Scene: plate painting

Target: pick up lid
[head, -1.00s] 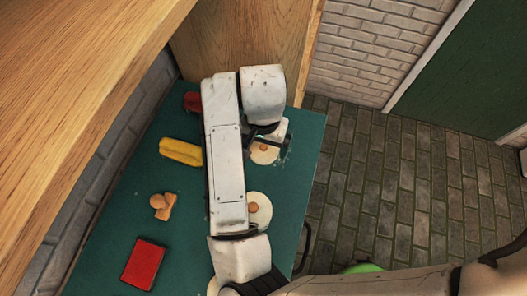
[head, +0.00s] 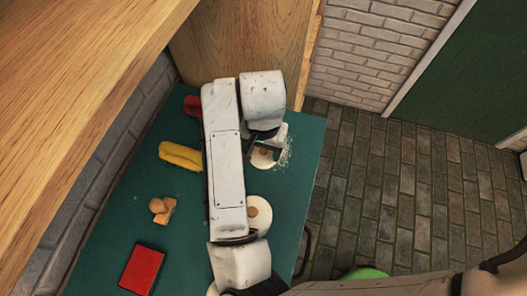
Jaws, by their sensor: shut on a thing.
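I cannot tell whether the lid is clear of the surface. A second, similar cream disc (head: 262,217) with a brown centre lies nearer, partly behind my arm.
On the green table (head: 120,225) are a yellow object (head: 181,155), a dark red object (head: 192,105), small tan pieces (head: 161,208) and a red block (head: 143,269). A wooden panel (head: 245,50) stands at the back.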

